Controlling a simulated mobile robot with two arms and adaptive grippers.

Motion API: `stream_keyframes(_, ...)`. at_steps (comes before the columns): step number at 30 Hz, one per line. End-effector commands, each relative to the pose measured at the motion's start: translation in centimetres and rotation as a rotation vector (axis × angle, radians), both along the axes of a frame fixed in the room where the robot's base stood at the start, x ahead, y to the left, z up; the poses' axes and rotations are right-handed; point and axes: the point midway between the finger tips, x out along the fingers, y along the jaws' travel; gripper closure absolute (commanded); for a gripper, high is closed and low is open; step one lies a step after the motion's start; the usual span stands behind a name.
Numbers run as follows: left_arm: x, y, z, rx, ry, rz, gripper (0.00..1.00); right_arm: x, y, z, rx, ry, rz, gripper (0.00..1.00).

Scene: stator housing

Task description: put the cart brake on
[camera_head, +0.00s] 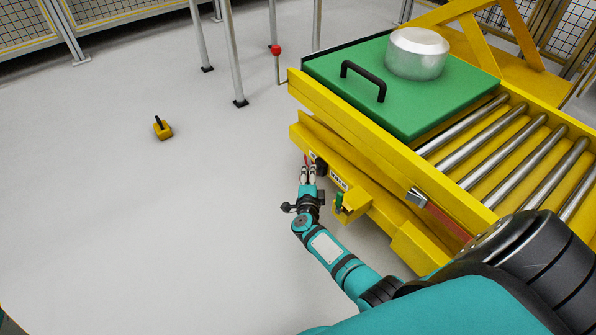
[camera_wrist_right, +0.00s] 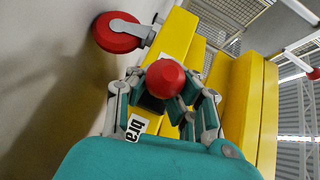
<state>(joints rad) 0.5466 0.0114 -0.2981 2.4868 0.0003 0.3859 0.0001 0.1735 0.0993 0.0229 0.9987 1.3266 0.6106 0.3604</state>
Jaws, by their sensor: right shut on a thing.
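The yellow cart (camera_head: 335,112) stands at the right in the head view, with rollers on top. My right gripper (camera_head: 309,168) is at the cart's lower near side, beside a white label (camera_head: 338,180). In the right wrist view my right gripper (camera_wrist_right: 165,92) is shut on a red ball knob (camera_wrist_right: 165,78), with fingers on both sides of it. The knob's lever is mostly hidden behind the knob and fingers. My left gripper is not in view.
A green plate (camera_head: 400,105) with a black handle (camera_head: 363,80) and a metal cylinder (camera_head: 417,54) lies on the cart. A green lever (camera_head: 339,202) is near my right gripper. A red wheel (camera_wrist_right: 117,33) is close by. A small yellow object (camera_head: 163,130) lies on open floor.

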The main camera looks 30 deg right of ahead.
Motion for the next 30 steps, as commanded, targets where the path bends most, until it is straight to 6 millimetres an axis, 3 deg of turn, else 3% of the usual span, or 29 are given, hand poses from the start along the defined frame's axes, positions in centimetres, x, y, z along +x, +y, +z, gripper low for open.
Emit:
stream_keyframes(2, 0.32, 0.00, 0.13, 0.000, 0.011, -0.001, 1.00, -0.89, -0.88, 0.01, 0.002, 0.003, 0.048, 1.00)
stream_keyframes(15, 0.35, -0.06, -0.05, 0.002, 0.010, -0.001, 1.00, -0.89, -0.48, -0.14, 0.011, 0.001, 0.130, 1.00)
stream_keyframes(16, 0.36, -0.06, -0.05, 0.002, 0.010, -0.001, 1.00, -0.89, -0.48, -0.14, 0.011, 0.001, 0.130, 0.87)
stream_keyframes(24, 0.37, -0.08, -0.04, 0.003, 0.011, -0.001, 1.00, -0.87, -0.54, -0.07, 0.006, 0.002, 0.129, 0.51)
stream_keyframes(30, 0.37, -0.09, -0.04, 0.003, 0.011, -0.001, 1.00, -0.86, -0.56, -0.03, 0.004, 0.002, 0.130, 0.49)
